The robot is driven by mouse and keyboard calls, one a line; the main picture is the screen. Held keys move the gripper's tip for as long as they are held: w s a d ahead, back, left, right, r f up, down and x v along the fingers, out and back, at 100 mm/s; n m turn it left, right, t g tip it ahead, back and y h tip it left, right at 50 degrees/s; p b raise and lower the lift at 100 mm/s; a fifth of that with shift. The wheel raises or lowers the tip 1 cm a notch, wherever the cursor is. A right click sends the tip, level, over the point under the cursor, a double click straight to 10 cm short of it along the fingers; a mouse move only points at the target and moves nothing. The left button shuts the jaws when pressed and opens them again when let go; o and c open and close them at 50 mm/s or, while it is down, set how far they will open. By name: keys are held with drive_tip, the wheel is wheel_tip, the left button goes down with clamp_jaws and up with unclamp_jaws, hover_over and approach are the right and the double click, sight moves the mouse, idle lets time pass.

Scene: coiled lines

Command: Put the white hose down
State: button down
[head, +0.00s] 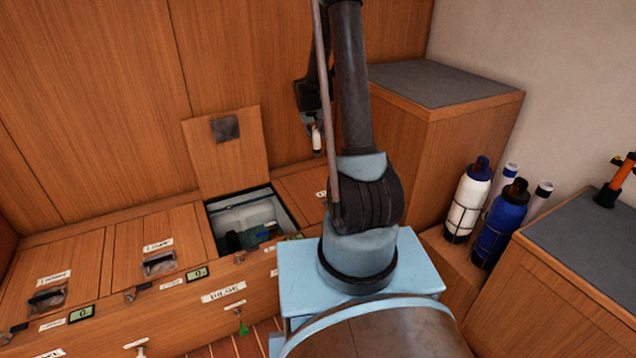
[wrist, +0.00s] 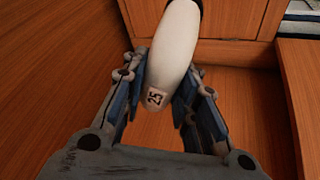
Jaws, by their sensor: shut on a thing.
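My gripper (wrist: 165,78) is shut on the white hose (wrist: 175,48), a smooth, pale, elongated body with a "25" label near its rounded end. In the wrist view it lies between the two fingers, and its dark far end runs out at the top edge. In the head view my gripper (head: 308,115) is beyond my arm, in front of the wooden back wall. The white hose (head: 317,138) hangs small and upright below it, clear of the bench. My arm hides part of the space around it.
A low wooden bench has several lidded lockers. One lid (head: 228,150) stands open over a bin (head: 245,213) with dark green and blue contents. A grey-topped cabinet (head: 445,84) is right of my gripper. White (head: 467,200) and blue (head: 502,222) bottles stand at right.

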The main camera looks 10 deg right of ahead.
drive_tip(key=shift+w+d, duration=0.1)
drive_tip(key=shift+d, duration=0.05)
drive_tip(key=f+n, duration=0.1)
drive_tip(key=f+n+y, duration=0.1)
drive_tip(key=n, duration=0.1)
drive_tip(key=shift+d, duration=0.25)
wheel_tip(320, 180, down, 14)
drive_tip(key=s+n+g+y, duration=0.1)
drive_tip(key=n+g+y, duration=0.3)
drive_tip(key=n, duration=1.5)
drive_tip(key=shift+d+y, duration=0.35)
drive_tip(key=shift+y, duration=0.75)
drive_tip(key=c, duration=1.3)
unclamp_jaws()
drive_tip(key=shift+f, duration=0.1)
